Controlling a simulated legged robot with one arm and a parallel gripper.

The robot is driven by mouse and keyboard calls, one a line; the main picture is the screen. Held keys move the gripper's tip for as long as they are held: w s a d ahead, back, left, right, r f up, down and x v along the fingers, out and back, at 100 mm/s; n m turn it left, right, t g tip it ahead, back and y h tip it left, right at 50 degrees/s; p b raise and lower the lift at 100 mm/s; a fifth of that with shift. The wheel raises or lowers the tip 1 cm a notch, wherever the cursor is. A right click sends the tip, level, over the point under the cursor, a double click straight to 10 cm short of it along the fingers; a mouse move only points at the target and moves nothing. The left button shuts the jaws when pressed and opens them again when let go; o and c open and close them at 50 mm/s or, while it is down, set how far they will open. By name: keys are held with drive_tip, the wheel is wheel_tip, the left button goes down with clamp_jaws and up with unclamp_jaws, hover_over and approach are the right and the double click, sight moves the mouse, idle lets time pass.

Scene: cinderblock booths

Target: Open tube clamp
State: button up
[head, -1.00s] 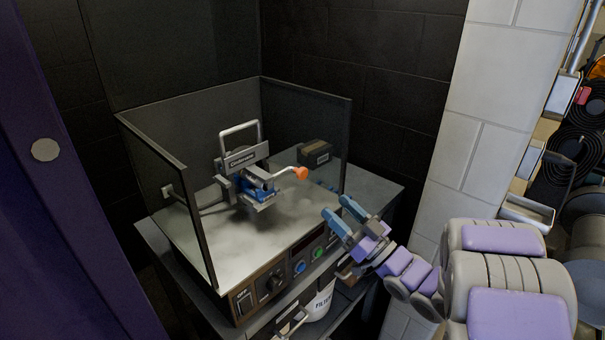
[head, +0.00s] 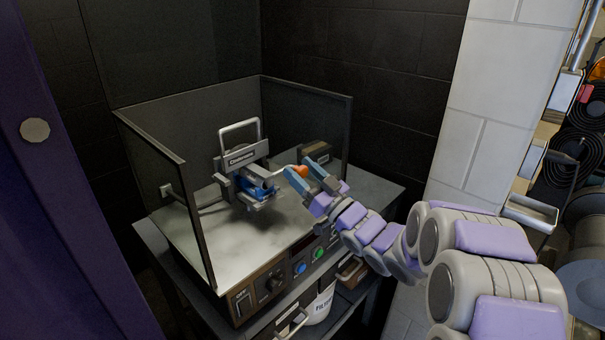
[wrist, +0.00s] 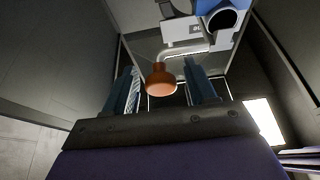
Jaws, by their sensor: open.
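The tube clamp (head: 246,180) stands on the metal top of the bench unit, with blue parts and a grey loop handle above a labelled plate. Its crank arm reaches right and ends in an orange knob (head: 301,171). My gripper (head: 303,172) is open, with its blue fingers on either side of the knob. In the wrist view the orange knob (wrist: 161,80) lies between the two fingers (wrist: 160,90), with a gap seen on each side. The clamp's blue tube end (wrist: 222,18) shows at the top of the wrist view. Part of the crank is hidden by a finger in the head view.
Dark panels (head: 165,190) enclose the unit at the left and back. A small dark box (head: 316,152) stands behind the knob. The front panel has blue and green buttons (head: 309,260). A white filter bucket (head: 318,305) sits below. A pale block wall (head: 468,160) is at right.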

drive_tip(key=shift+c, duration=0.3)
clamp_jaws()
idle(0.4)
